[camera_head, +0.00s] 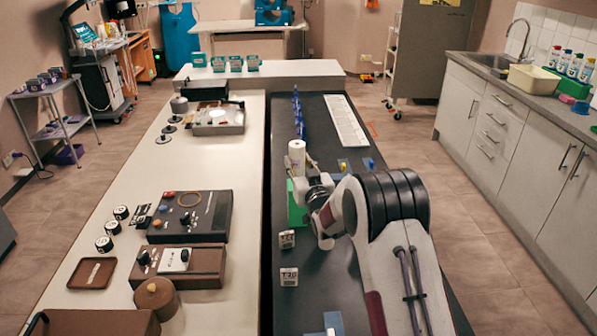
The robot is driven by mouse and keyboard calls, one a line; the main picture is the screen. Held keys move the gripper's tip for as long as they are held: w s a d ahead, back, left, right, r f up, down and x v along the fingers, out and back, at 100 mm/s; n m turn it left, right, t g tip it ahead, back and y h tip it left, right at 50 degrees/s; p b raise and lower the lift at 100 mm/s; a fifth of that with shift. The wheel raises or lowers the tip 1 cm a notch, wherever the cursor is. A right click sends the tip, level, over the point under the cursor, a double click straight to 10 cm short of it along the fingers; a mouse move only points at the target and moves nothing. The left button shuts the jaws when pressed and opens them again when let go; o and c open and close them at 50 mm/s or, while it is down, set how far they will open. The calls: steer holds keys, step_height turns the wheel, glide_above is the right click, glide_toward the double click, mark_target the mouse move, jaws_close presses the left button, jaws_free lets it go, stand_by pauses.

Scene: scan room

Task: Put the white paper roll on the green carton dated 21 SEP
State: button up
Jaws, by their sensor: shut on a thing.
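The white paper roll (297,152) stands upright near the middle of the picture, above a bright green carton (296,209) on the dark bench. My gripper (303,172) is shut on the lower part of the roll, reaching in from the right. My gripper and wrist hide part of the carton and the roll's lower end. I cannot tell whether the roll touches the carton. No date on this carton can be read here.
The dark bench top (305,310) carries two small white printed blocks (287,240), a row of blue items (298,112) and a white strip (347,122). Several teal-green cartons (236,63) stand on the white rear counter. The cream bench at left holds brown devices (190,216).

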mark_target(299, 172)
steer(key=shift+f, duration=1.4)
steer(key=shift+f, duration=0.15)
steer(key=o, duration=1.3)
steer(key=shift+c, duration=0.2)
steer(key=shift+s, duration=0.1)
steer(key=shift+s+d, duration=0.1)
steer(key=shift+s, duration=0.3)
steer(key=v, duration=1.1)
